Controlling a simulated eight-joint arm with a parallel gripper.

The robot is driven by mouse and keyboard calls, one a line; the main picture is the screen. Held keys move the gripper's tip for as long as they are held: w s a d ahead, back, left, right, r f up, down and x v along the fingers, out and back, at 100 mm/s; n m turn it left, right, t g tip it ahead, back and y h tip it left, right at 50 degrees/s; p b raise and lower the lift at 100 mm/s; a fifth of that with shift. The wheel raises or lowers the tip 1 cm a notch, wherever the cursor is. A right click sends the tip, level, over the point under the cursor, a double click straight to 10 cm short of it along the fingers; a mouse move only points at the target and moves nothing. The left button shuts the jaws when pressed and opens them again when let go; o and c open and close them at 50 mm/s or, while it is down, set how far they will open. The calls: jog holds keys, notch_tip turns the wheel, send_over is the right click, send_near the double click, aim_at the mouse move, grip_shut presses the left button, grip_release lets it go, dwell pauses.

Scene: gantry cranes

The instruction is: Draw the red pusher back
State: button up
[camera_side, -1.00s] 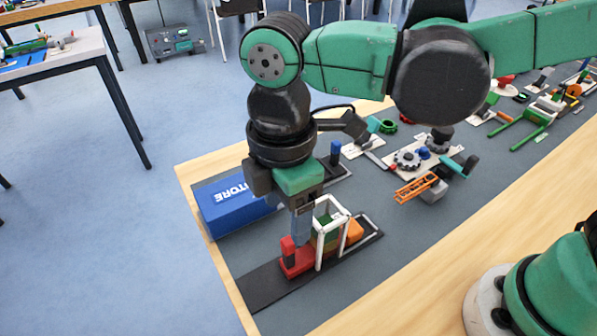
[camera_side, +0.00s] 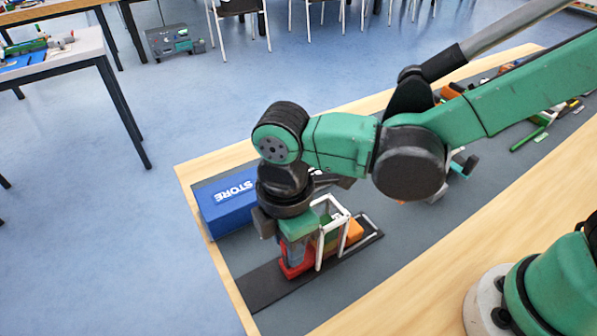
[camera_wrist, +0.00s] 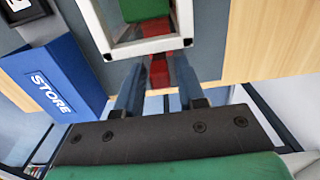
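The red pusher (camera_side: 288,271) sits on a black track (camera_side: 260,288) near the table's left end, in front of a white frame (camera_side: 340,222). In the side view my gripper (camera_side: 296,258) points down over the pusher and hides most of its upright handle. In the wrist view the red handle (camera_wrist: 160,74) stands between the two fingers of my gripper (camera_wrist: 158,82). The fingers are apart, with a gap on each side of the handle. A green block (camera_wrist: 145,8) shows inside the white frame, and an orange block (camera_side: 355,232) lies beyond it on the track.
A blue box marked STORE (camera_side: 228,203) stands just behind the track. The white frame rises close beside my gripper. The track's near left end is clear. More parts lie farther right on the grey mat, partly hidden by my arm.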

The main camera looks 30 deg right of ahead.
grip_shut()
jog(key=shift+a, duration=2.8)
jog(key=shift+o, duration=2.4)
grip_release()
notch_tip(320, 180, up, 7)
